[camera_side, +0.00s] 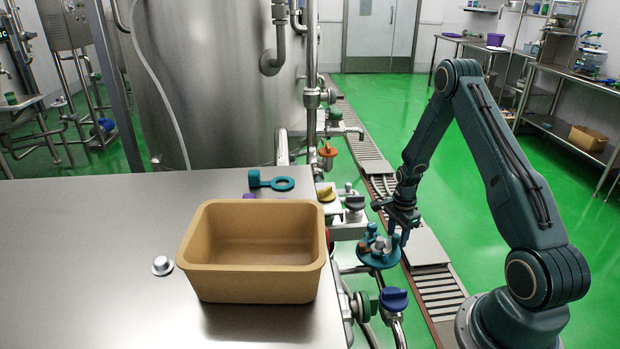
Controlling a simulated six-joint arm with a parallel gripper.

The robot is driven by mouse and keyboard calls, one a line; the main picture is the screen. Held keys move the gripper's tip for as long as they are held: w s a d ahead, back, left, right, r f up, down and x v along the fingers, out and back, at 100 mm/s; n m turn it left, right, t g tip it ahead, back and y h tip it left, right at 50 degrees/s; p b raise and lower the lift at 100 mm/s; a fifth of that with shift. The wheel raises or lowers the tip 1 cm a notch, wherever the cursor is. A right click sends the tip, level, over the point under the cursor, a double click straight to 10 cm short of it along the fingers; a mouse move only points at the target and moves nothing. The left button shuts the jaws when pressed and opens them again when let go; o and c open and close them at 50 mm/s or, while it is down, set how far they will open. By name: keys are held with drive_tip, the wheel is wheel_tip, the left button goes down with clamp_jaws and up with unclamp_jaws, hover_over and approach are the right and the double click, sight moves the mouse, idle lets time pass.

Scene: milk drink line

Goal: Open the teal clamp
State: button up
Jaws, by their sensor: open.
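A teal clamp (372,259) sits on the pipework just off the right edge of the steel table, with a grey knob or bolt at its middle. My gripper (396,236) is pointed down at the clamp's right side, with its jaws open. Its fingers overlap the clamp in this view, and I cannot tell whether they touch it. The clamp's far side and part of its fastening are hidden by the gripper and too small to make out.
An empty tan bin (253,290) stands on the steel table (90,260). Behind it lies a teal ring with a handle (283,184). A small metal knob (162,265) lies left of the bin. A blue valve handle (394,299) and a yellow knob (326,194) are near the clamp.

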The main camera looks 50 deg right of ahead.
drive_tip(key=shift+f, duration=1.05)
clamp_jaws()
